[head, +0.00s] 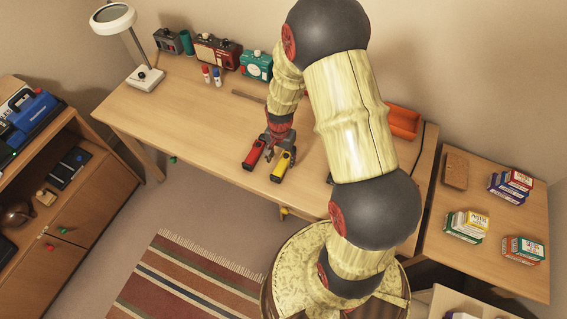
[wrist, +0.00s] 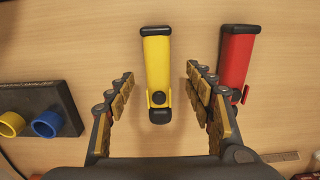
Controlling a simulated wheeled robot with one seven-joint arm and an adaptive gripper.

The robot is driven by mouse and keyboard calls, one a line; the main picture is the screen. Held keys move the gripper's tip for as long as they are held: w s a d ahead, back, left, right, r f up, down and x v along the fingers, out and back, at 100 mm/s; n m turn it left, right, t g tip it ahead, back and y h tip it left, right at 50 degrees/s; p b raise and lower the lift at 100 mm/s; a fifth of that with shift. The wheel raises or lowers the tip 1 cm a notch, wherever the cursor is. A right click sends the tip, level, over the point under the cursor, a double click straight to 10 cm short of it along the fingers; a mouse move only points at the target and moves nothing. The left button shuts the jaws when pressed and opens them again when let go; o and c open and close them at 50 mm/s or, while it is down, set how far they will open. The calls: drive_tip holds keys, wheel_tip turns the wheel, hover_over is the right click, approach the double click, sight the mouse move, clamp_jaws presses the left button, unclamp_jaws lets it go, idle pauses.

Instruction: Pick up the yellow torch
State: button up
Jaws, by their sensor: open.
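The yellow torch (wrist: 157,67) has black ends and lies on the wooden desk, near its front edge in the head view (head: 283,165). In the wrist view my gripper (wrist: 158,82) is open, with one finger on each side of the torch's lower part. Gaps show between the torch and both fingers. No contact is visible. A red torch (wrist: 235,62) lies beside it, to the right in the wrist view and to the left in the head view (head: 254,154). In the head view my gripper (head: 270,142) is over the torches' rear ends, partly hidden by its own links.
A dark block with yellow and blue rings (wrist: 42,115) lies left in the wrist view. An orange tray (head: 403,121) is at right. The desk's left front is clear.

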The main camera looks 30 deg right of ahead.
sight(282, 164)
drive_tip(key=f, duration=0.1)
drive_tip(key=f+b, duration=0.1)
drive_tip(key=f, duration=0.3)
drive_tip(key=shift+d, duration=0.25)
drive_tip(key=shift+r, duration=0.1)
drive_tip(key=shift+c, duration=0.4)
clamp_jaws()
